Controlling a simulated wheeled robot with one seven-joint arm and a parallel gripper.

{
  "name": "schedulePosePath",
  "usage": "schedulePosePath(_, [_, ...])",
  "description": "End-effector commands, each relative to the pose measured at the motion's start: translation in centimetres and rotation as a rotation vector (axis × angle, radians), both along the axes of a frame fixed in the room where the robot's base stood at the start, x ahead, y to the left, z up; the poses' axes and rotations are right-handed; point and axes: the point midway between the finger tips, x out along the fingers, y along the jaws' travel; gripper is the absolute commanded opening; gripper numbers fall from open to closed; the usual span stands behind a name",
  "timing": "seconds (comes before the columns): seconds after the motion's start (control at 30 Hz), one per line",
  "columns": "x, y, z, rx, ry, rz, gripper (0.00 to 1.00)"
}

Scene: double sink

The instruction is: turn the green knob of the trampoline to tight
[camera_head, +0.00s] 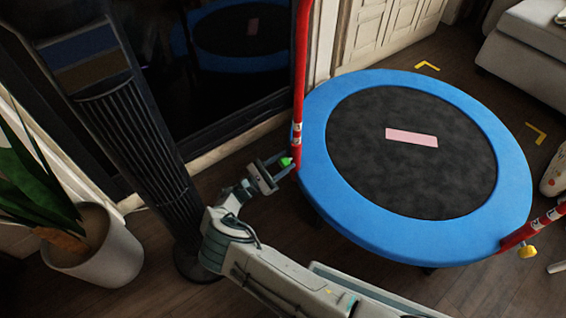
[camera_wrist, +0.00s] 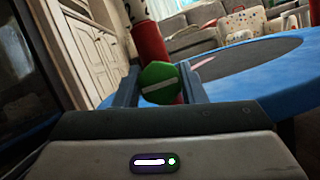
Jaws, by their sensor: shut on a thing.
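The trampoline (camera_head: 330,185) has a blue rim, a black mat and red poles. The green knob (camera_head: 285,162) sits low on the left red pole (camera_head: 299,90). In the wrist view the green knob (camera_wrist: 160,84) faces the camera, with a pale line across it that is slightly tilted, its right end higher. My gripper (camera_head: 279,168) is at the knob, with its fingers on either side of it. In the wrist view my gripper (camera_wrist: 160,88) is shut on the knob. The knob hides part of the pole behind it.
A black tower fan (camera_head: 140,150) stands left of my arm, and a potted plant (camera_head: 105,250) stands at the far left. A yellow knob (camera_head: 527,251) is on the right pole. A sofa (camera_head: 530,45) is at the upper right. Open floor lies around the trampoline.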

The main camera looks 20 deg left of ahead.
Motion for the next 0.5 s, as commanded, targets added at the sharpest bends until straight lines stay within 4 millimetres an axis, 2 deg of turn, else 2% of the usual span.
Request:
schedulePosePath(0.37, [0.06,0.29,0.05,0.008,-0.001,0.010,0.14])
schedulePosePath(0.4, [0.06,0.30,0.05,0.008,-0.001,0.010,0.42])
schedulePosePath(0.47, [0.05,0.27,0.05,0.007,-0.001,0.008,0.59])
schedulePosePath(0.5, [0.05,0.24,0.04,0.008,-0.001,0.007,0.59])
